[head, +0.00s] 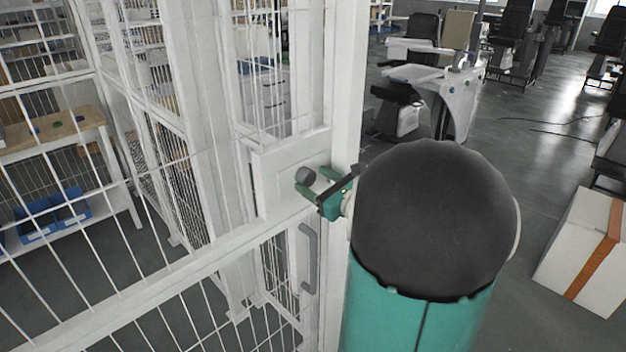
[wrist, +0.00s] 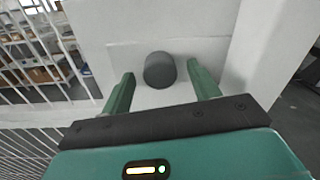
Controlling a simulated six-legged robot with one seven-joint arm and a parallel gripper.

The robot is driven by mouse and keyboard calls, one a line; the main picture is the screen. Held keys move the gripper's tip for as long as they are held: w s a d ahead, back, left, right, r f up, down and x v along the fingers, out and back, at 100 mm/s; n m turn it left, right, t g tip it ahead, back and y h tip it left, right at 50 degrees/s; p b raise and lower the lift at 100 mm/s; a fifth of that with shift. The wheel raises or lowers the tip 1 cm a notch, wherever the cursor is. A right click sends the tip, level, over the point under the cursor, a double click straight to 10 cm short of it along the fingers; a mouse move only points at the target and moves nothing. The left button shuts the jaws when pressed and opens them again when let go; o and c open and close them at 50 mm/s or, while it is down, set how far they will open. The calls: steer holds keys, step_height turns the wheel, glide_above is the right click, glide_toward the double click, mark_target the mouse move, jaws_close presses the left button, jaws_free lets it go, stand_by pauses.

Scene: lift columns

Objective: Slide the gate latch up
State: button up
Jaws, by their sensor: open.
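The gate latch is a dark grey round knob (head: 305,176) on a white plate (head: 272,176) fixed to the white gate frame. In the wrist view the knob (wrist: 159,70) sits between and a little beyond the tips of my two green fingers. My gripper (head: 317,180) is open, with one finger on each side of the knob. No contact between the fingers and the knob is visible. My gripper also shows in the wrist view (wrist: 157,82). My arm hides part of the gate post in the head view.
A grey pull handle (head: 309,258) is on the gate below the latch plate. White wire mesh panels (head: 130,270) fill the left. A white box with an orange stripe (head: 588,250) stands on the floor at right. Open grey floor lies beyond.

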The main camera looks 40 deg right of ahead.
steer(key=s, duration=1.2)
steer(key=shift+s, duration=0.25)
steer(key=shift+w+a, duration=0.1)
steer(key=w+a+n+g+y, duration=0.2)
steer(key=a+n+y, duration=0.1)
steer(key=a+n, duration=0.3)
steer(key=w+a+n+g+y, duration=0.2)
steer(key=a+n+g+y, duration=0.15)
steer(key=a, duration=0.55)
steer(key=s+a+n+g+h, duration=0.3)
steer(key=a+n, duration=0.5)
steer(key=n, duration=0.4)
steer(key=s+a+f+n+g+h, duration=0.1)
steer(key=s+a+n+g+h, duration=0.2)
steer(key=a+n, duration=0.5)
steer(key=s+n+g, duration=0.1)
steer(key=n, duration=0.3)
steer(key=shift+f+n, duration=0.25)
steer(key=shift+n, duration=0.1)
steer(key=shift+h, duration=0.25)
